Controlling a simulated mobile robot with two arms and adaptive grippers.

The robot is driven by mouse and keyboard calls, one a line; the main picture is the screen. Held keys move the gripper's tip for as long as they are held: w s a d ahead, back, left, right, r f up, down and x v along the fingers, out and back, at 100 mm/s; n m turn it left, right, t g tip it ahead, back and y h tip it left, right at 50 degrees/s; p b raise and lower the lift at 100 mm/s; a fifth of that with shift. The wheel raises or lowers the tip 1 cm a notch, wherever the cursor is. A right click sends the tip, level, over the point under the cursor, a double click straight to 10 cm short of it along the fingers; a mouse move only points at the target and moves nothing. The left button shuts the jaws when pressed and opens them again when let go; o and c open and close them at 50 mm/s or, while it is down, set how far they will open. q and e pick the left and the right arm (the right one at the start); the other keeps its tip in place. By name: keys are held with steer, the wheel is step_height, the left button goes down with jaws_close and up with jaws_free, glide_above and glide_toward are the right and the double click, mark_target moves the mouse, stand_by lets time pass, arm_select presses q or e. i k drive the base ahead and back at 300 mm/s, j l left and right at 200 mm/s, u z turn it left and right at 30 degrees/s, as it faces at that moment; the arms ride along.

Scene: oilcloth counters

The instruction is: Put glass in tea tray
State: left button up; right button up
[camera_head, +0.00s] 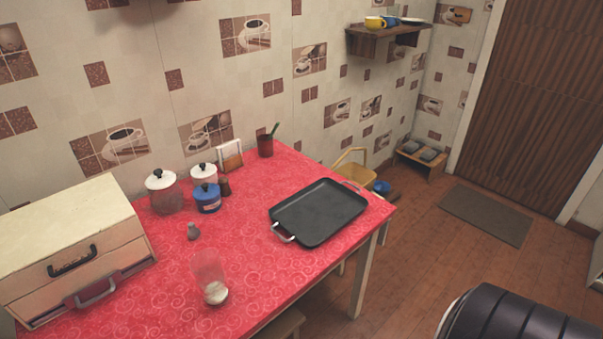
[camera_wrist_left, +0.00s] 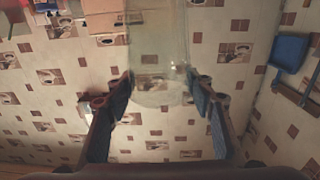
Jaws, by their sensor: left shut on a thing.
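My left gripper (camera_wrist_left: 160,90) shows only in the left wrist view. Its two fingers are shut on a clear glass (camera_wrist_left: 158,50), one on each side, and the tiled wall shows behind it. In the head view the black tea tray (camera_head: 318,213) lies flat and empty on the red tabletop, near its right end, with a metal handle at each end. Another clear glass (camera_head: 208,267) with something whitish at its bottom stands on the table, left of the tray. Neither gripper shows in the head view.
The red table (camera_head: 275,275) also holds a bread box (camera_head: 65,235), white-lidded jars (camera_head: 162,190), a blue pot (camera_head: 207,198), a small grey shaker (camera_head: 193,231), a napkin holder (camera_head: 229,155) and a dark cup (camera_head: 265,146). Cloth is clear around the tray.

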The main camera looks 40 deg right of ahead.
mark_target(337, 200)
steer(key=l+z, duration=0.1)
steer(key=l, duration=1.1)
steer(key=i+l+z, duration=0.15)
steer(key=l, duration=1)
steer(key=i+l+z, duration=0.15)
steer(key=l, duration=1)
steer(key=i+z, duration=0.05)
